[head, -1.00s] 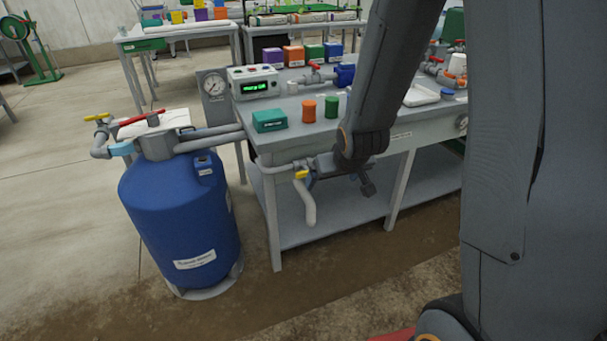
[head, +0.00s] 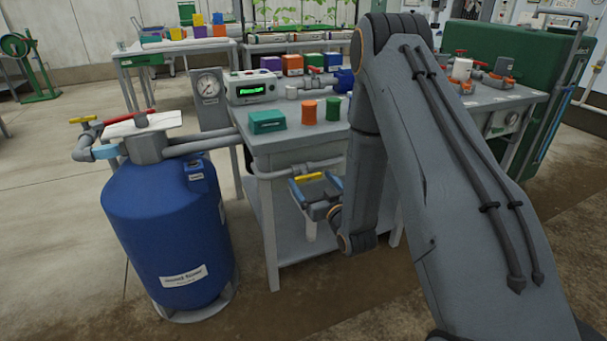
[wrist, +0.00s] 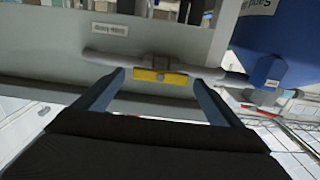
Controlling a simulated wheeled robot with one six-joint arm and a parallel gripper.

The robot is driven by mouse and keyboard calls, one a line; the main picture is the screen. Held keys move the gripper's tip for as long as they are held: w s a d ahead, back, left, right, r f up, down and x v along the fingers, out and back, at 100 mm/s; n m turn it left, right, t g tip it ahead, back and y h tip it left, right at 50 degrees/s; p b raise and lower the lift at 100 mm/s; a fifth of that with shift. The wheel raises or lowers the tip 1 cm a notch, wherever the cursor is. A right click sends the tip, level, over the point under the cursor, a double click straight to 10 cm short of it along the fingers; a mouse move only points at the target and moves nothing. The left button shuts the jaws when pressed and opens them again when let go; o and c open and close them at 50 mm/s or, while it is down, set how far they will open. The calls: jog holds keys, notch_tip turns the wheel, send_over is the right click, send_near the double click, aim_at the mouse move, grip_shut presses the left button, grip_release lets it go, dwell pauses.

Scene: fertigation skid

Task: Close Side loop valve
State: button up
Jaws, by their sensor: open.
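The valve with a yellow bar handle (head: 308,177) sits on the grey pipe at the front of the bench. The handle (wrist: 160,76) also shows in the wrist view, lying roughly along the pipe. My gripper (head: 315,186) is open in front of the valve. In the wrist view my two blue-grey fingers (wrist: 160,80) are spread, one near each end of the handle. I cannot tell whether they touch it. A small white label (wrist: 109,29) is on the bench face above the pipe; its text is unclear.
A blue tank (head: 165,235) with its own red lever (head: 82,120) stands left of the bench. The grey bench (head: 262,205) carries a teal box (head: 267,121), an orange cylinder (head: 309,112) and a green-lit display box (head: 252,87). Open floor lies in front.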

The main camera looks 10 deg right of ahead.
aim_at(305, 173)
jog(key=w, duration=0.3)
jog(key=w+a, duration=0.1)
jog(key=w, duration=0.3)
jog(key=shift+a, duration=0.2)
jog(key=c, duration=1.1)
jog(key=shift+o, duration=0.2)
